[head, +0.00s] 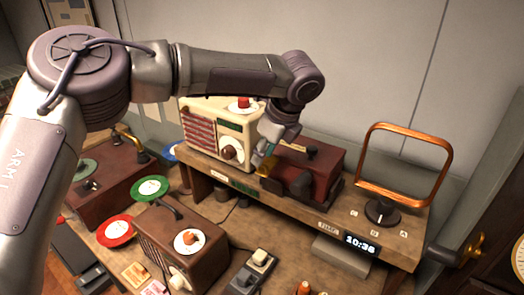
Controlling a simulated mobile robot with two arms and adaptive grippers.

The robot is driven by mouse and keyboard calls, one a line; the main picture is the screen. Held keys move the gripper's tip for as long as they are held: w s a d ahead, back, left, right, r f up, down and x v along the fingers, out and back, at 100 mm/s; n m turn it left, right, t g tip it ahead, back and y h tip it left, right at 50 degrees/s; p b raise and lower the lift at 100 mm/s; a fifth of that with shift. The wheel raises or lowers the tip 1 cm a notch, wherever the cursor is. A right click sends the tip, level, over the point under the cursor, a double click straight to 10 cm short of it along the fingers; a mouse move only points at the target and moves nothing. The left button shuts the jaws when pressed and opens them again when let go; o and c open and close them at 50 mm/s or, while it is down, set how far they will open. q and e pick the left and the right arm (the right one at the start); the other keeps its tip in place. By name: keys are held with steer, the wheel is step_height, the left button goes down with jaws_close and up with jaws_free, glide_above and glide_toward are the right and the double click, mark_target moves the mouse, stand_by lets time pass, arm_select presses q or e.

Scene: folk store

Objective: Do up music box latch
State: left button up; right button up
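A dark red box (318,163) with a black knob on top stands on the raised wooden shelf; it looks like the music box, though I see no label that confirms it. A small brass piece (265,168) shows at its left front, partly behind my fingers; I cannot tell whether it is the latch or whether it is fastened. My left gripper (264,157) points down at the box's left end, close to the brass piece. Its fingers are small and partly hidden, so contact and finger opening are unclear. My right gripper is not in view.
A cream radio (200,128) stands just left of the gripper. A copper loop antenna (447,160) and a clock display (360,244) are at the shelf's right. Below are a brown case (155,238), a green disc (149,187), a red disc (115,230) and a black switch (243,280).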

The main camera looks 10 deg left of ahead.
arm_select(q)
steer(key=shift+a+f, duration=0.2)
steer(key=shift+f, duration=0.15)
steer(key=shift+s+f, duration=0.1)
steer(key=shift+f, duration=0.1)
steer(key=shift+s+a+f, duration=0.1)
steer(key=shift+f, duration=0.1)
steer(key=c, duration=0.5)
jaws_close()
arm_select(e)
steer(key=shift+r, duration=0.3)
arm_select(q)
steer(key=shift+f, duration=0.1)
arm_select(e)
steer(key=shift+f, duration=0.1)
